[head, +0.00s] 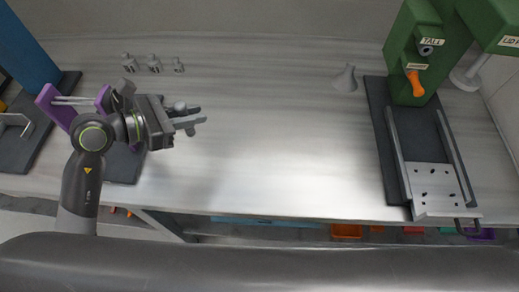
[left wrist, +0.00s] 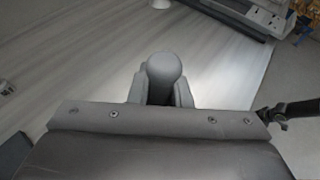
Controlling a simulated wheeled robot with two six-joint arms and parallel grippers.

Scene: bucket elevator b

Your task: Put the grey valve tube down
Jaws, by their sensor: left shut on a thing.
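My left gripper (head: 190,118) is shut on the grey valve tube (head: 180,106), over the left part of the bench. Only the tube's rounded grey end shows between the fingers; the rest is hidden. In the left wrist view the rounded end of the tube (left wrist: 165,68) stands between the two fingers (left wrist: 163,92). I cannot tell how far the tube is above the bench top (head: 270,120). My right gripper is not in the head view.
Three small grey fittings (head: 153,63) stand at the back left. A grey cone (head: 345,78) stands at the back, left of a green machine (head: 412,58) with a metal slide plate (head: 436,187). A purple fixture (head: 60,108) is at left. The bench middle is clear.

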